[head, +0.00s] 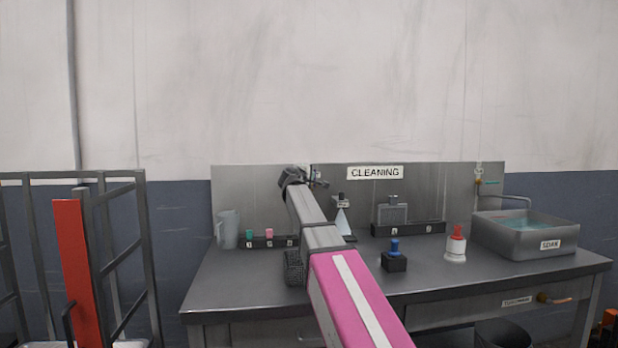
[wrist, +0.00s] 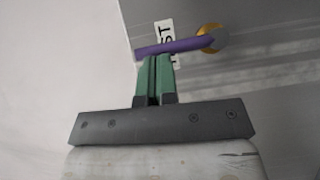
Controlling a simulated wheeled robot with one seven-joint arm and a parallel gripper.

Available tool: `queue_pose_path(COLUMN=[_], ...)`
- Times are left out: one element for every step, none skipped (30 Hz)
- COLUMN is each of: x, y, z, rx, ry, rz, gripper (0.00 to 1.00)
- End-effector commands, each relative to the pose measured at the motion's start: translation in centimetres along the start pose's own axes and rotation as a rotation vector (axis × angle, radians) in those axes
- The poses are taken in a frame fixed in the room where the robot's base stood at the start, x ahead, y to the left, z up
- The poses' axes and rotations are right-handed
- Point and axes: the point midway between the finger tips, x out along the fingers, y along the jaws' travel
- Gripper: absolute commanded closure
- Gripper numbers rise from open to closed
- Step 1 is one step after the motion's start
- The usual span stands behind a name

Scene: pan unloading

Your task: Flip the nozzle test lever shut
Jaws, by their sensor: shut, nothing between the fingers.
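The test lever (wrist: 175,47) is a purple bar in the wrist view, lying nearly level with a slight tilt. A brass pivot (wrist: 213,38) holds its right end on the grey metal panel. It crosses a white label whose visible letters end in "ST". My gripper (wrist: 154,60) has green fingers pressed together, with their tips at the lower edge of the lever, left of its middle. I cannot tell whether they touch it. In the head view my gripper (head: 318,181) is up at the back panel, left of the "CLEANING" sign, and I cannot make out the lever there.
The grey counter (head: 225,287) holds a jug (head: 228,229), a spray bottle (head: 342,222), a blue-topped block (head: 394,258), a red-topped bottle (head: 456,244) and a soak basin (head: 556,236). A rack (head: 147,245) stands at the left. The wall above the panel is clear.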

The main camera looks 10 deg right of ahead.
Motion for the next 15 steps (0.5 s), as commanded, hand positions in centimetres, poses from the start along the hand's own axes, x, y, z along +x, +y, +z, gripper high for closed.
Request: queue_pose_path(x=[0.03,0.04,0.06,0.07,0.08,0.11,0.13,0.14,0.16,0.19,0.21,0.25,0.28,0.32,0.38], y=[0.04,0.05,0.07,0.09,0.11,0.12,0.14,0.15,0.17,0.20,0.22,0.24,0.27,0.31,0.35], z=[0.04,0.06,0.09,0.12,0.15,0.18,0.20,0.23,0.28,0.31,0.35,0.40,0.45,0.52,0.60], rx=[0.006,0.009,0.014,0.017,0.021,0.027,0.032,0.036,0.042,0.047,0.052,0.061,0.069,0.078,0.092], ry=[0.000,0.000,-0.001,-0.001,-0.001,-0.001,-0.001,-0.001,-0.001,-0.001,-0.001,-0.002,-0.002,-0.002,-0.002], rz=[-0.003,-0.006,-0.008,-0.011,-0.013,-0.017,-0.020,-0.023,-0.026,-0.029,-0.033,-0.039,-0.044,-0.049,-0.058], gripper=[1.00,1.00,1.00,1.00,1.00,1.00,1.00,1.00,1.00,1.00,1.00,1.00,1.00,1.00,1.00])
